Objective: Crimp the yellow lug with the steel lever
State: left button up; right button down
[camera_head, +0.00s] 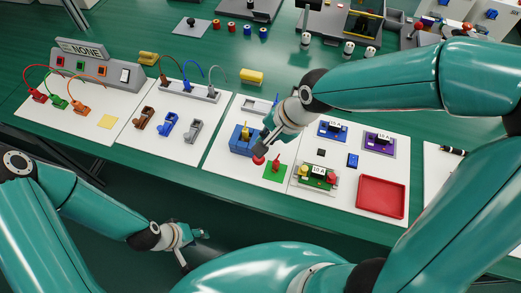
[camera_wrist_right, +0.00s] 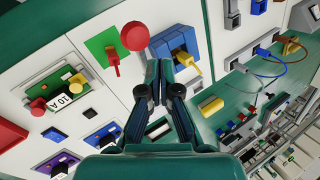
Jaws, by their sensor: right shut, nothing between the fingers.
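The blue crimping block (camera_head: 240,140) stands on a white panel at mid-bench, with the yellow lug (camera_head: 247,131) at its top. In the right wrist view the blue block (camera_wrist_right: 173,45) and yellow lug (camera_wrist_right: 191,62) lie just beyond my fingertips. The lever's red ball knob (camera_head: 257,159) is in front of the block; it shows large in the right wrist view (camera_wrist_right: 134,36), and its steel shaft is mostly hidden. My right gripper (camera_wrist_right: 160,66) is shut and empty close to the knob; I cannot tell whether they touch. My left gripper (camera_head: 190,240) hangs low before the bench, empty.
A green pad with a red lug (camera_head: 277,170) lies right of the knob. A green module (camera_head: 317,176) and a red tray (camera_head: 381,195) are further right. Brown, blue and grey lugs (camera_head: 168,125) stand left. A yellow block (camera_head: 251,77) lies behind.

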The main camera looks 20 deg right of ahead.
jog(key=shift+w+d+r+p, duration=0.15)
jog(key=shift+w+r+p, duration=0.05)
jog(key=shift+r+p, duration=0.25)
jog(key=shift+w+d+r+p, duration=0.2)
jog(key=shift+r+p, duration=0.1)
jog(key=shift+r, duration=0.1)
jog(key=shift+w+d+r+p, duration=0.3)
jog(key=shift+w+r+p, duration=0.2)
jog(key=shift+r, duration=0.1)
jog(key=shift+w+d+r+p, duration=0.25)
jog(key=shift+w+r+p, duration=0.1)
jog(key=shift+r+p, duration=0.2)
